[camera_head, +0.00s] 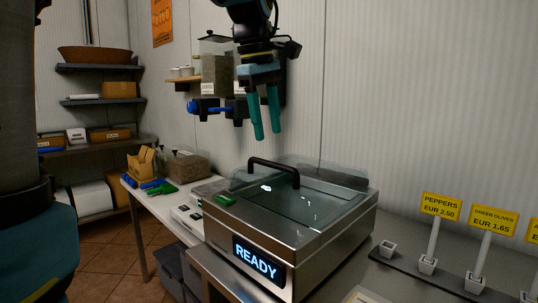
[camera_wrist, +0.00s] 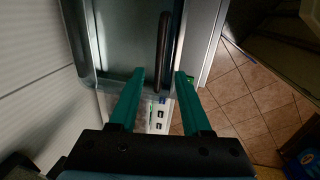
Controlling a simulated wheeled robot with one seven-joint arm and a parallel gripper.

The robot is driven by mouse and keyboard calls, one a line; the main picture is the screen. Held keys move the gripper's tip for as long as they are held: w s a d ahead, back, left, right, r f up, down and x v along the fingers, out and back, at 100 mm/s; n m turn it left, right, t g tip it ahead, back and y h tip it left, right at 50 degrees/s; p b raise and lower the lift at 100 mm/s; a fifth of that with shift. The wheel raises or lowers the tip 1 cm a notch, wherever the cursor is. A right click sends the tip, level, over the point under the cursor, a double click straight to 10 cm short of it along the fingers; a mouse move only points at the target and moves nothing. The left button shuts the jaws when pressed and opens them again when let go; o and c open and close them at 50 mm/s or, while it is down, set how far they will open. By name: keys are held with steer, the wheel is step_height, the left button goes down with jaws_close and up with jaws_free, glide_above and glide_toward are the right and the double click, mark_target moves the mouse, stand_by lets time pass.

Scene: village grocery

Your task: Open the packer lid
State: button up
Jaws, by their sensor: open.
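The packer (camera_head: 262,272) is a steel box with a display reading READY on its front, standing on a counter. Its clear lid (camera_head: 318,200) looks closed over the top. A dark curved handle (camera_head: 273,168) arches along the lid's left side. My gripper (camera_head: 267,137) hangs above the lid's back-left area, open and empty, with its green fingers pointing down. In the wrist view the handle (camera_wrist: 162,50) lies ahead of the fingertips, between their lines, and the gripper (camera_wrist: 158,74) appears apart from it. The lid's clear edge (camera_wrist: 145,84) passes near the fingertips.
A white side table (camera_head: 146,200) with green and blue items and a cardboard box (camera_head: 142,161) stands left. Price signs (camera_head: 441,206) on posts stand right. A dispenser (camera_head: 216,68) and shelf are on the wall behind my gripper.

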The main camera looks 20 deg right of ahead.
mark_target(271, 163)
steer(key=f, duration=0.4)
steer(key=d+f, duration=0.1)
steer(key=f, duration=0.2)
steer(key=shift+w+d, duration=0.1)
steer(key=shift+w, duration=0.2)
steer(key=shift+c, duration=0.3)
jaws_close()
stand_by(0.7)
